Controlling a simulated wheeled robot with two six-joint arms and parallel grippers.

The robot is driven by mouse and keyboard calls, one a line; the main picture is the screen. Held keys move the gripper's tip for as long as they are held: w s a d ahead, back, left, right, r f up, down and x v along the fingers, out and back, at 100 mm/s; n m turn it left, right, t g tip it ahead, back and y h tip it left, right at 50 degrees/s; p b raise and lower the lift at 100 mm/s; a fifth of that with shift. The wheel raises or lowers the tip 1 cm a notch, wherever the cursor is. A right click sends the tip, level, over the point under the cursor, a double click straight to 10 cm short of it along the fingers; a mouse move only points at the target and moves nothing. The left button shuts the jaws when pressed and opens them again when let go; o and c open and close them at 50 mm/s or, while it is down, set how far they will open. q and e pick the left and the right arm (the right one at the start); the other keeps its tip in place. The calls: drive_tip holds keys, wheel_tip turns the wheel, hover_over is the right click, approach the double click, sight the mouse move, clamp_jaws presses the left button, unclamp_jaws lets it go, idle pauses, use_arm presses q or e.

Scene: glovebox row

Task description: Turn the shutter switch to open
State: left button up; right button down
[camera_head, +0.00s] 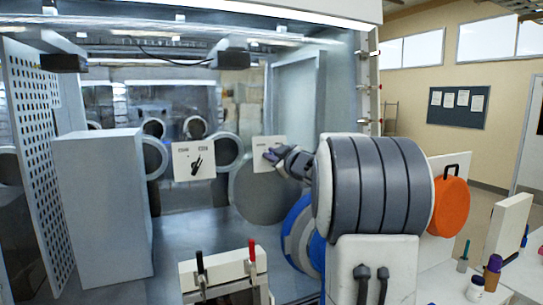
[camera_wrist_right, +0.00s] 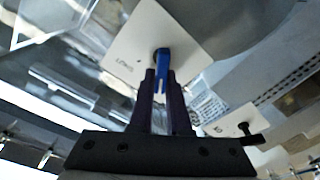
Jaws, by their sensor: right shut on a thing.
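A white plate (camera_head: 194,161) with a black lever switch (camera_head: 195,166) and two small labels stands left of centre; the labels are too small to read. A second white plate (camera_head: 266,146) is to its right, and my right gripper (camera_head: 272,155) is at it. In the right wrist view this plate (camera_wrist_right: 190,35) carries a blue handle (camera_wrist_right: 161,60), and my right gripper (camera_wrist_right: 161,78) is shut on it. The plate's lettering looks like "LAMPS", but is not sure. The black switch (camera_wrist_right: 246,132) on the other plate is apart from the gripper. My left gripper is not in view.
A tall grey block (camera_head: 100,205) and a perforated panel (camera_head: 38,150) stand at the left. A white box (camera_head: 225,275) with a black and a red lever is at the bottom centre. Round glove ports line the back. An orange disc (camera_head: 451,205) is at the right.

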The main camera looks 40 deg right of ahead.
drive_tip(key=c, duration=0.9)
unclamp_jaws()
drive_tip(key=s+b, duration=0.1)
drive_tip(key=s, duration=0.2)
drive_tip(key=s+a, duration=0.1)
drive_tip(key=s, duration=0.3)
drive_tip(key=s+b, duration=0.1)
drive_tip(key=s, duration=0.2)
drive_tip(key=shift+s+a+b, duration=0.2)
drive_tip(key=shift+a+b, duration=0.15)
drive_tip(key=shift+w+a, duration=0.1)
